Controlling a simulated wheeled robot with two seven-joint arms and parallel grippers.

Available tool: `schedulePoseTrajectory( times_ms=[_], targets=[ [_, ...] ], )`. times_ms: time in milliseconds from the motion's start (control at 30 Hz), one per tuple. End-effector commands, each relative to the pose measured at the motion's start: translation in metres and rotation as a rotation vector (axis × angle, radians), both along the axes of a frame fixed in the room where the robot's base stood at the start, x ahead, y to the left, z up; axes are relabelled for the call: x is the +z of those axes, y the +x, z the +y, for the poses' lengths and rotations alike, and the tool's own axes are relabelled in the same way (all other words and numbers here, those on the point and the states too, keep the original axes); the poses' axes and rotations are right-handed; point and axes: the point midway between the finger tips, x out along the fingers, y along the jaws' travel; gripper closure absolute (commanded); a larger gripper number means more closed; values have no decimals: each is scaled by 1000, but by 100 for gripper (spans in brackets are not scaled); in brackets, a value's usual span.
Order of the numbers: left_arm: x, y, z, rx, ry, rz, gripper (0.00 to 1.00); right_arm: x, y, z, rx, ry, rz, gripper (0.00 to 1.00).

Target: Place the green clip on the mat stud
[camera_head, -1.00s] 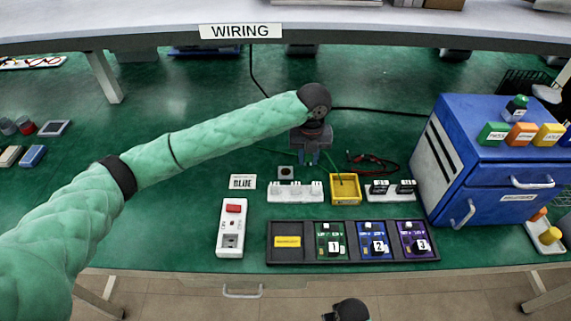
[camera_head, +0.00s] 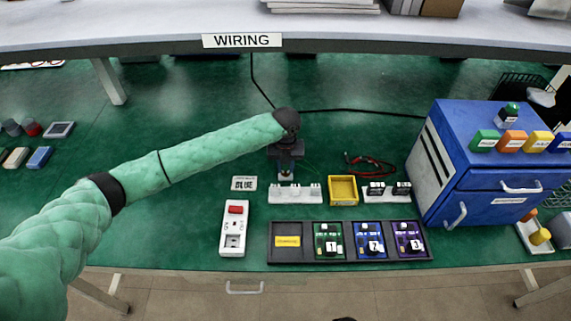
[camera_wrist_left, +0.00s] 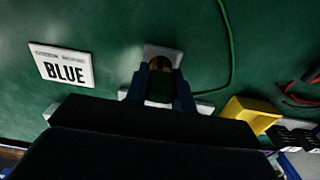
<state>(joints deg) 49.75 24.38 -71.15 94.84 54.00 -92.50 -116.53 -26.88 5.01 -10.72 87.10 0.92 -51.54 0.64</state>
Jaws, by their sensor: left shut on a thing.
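My left gripper (camera_head: 286,172) reaches in from the left and points down over the small pale stud plate (camera_wrist_left: 165,52) on the green mat. In the left wrist view its two blue fingers (camera_wrist_left: 160,88) are shut on the green clip (camera_wrist_left: 158,86), which looks dark green with a brownish end. The clip overlaps the plate in that view; whether it touches the stud is hidden. A thin green lead (camera_wrist_left: 228,45) runs across the mat to the right of the fingers. My right gripper does not show.
A BLUE label (camera_head: 244,183) lies left of the gripper. A white terminal strip (camera_head: 295,194) and a yellow tray (camera_head: 343,203) stand just in front and to the right. Red leads (camera_head: 371,165) lie further right, beside a blue cabinet (camera_head: 445,180).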

Motion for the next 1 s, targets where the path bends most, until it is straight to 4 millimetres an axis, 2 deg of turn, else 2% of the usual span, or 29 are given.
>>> schedulePoseTrajectory(
  times_ms=[467, 500, 600, 1000],
  targets=[
    [-8, 0, 0, 0, 0, 0, 97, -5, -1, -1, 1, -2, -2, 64],
    [-7, 0, 0, 0, 0, 0, 69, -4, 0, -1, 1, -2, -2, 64],
    [-7, 0, 0, 0, 0, 0, 53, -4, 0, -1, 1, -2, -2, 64],
    [-1, 1, 0, 0, -1, -2, 53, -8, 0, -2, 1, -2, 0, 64]
  ],
)
